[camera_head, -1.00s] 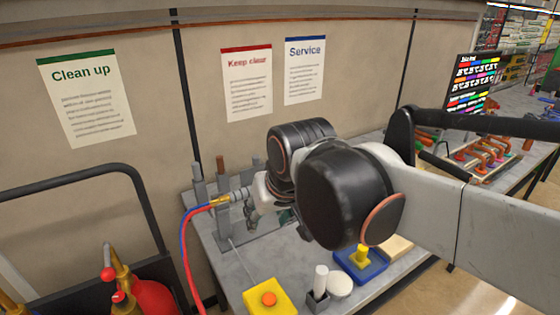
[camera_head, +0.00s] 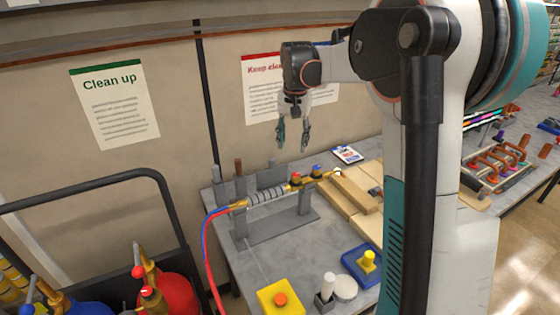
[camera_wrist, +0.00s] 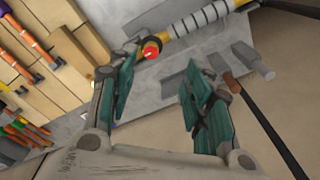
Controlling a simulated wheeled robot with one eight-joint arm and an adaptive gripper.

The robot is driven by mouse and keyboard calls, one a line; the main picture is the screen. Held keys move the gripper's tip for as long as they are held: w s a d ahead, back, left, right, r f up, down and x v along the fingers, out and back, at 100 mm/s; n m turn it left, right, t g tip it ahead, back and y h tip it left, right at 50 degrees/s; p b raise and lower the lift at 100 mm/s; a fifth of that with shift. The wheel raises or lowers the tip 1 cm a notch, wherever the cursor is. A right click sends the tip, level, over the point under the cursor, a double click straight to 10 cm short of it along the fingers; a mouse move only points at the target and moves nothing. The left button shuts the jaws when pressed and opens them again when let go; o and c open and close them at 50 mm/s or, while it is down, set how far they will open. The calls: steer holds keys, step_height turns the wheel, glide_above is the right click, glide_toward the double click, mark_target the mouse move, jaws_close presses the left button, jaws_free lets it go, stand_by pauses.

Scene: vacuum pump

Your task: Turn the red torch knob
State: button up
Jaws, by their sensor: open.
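The torch (camera_head: 268,195) lies in a grey stand on the bench, with a brass front end and red and blue hoses at its left end. Its red knob (camera_head: 295,178) sits on top of the brass part, left of a blue knob (camera_head: 317,169). In the wrist view the red knob (camera_wrist: 151,50) shows near the left fingertip; the blue knob cannot be made out there. My gripper (camera_head: 293,138) is open, empty and pointing down above the torch, apart from the red knob. Its two teal fingers (camera_wrist: 160,68) stand well apart in the wrist view.
Wooden boards (camera_head: 352,190) lie right of the torch. A yellow box with an orange button (camera_head: 280,299) and a blue tray (camera_head: 355,262) stand near the front edge. The wall is behind.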

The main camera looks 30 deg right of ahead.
mark_target(296, 174)
steer(key=shift+m+g, duration=0.3)
steer(key=d+f, duration=0.1)
steer(key=f, duration=0.4)
steer(key=w+d+f, duration=0.1)
steer(key=f, duration=0.4)
steer(key=w+d+f+b, duration=0.1)
steer(key=f, duration=0.4)
steer(key=shift+w+f, duration=0.2)
steer(key=shift+f, duration=0.15)
steer(key=shift+c, duration=0.2)
steer(key=c, duration=1)
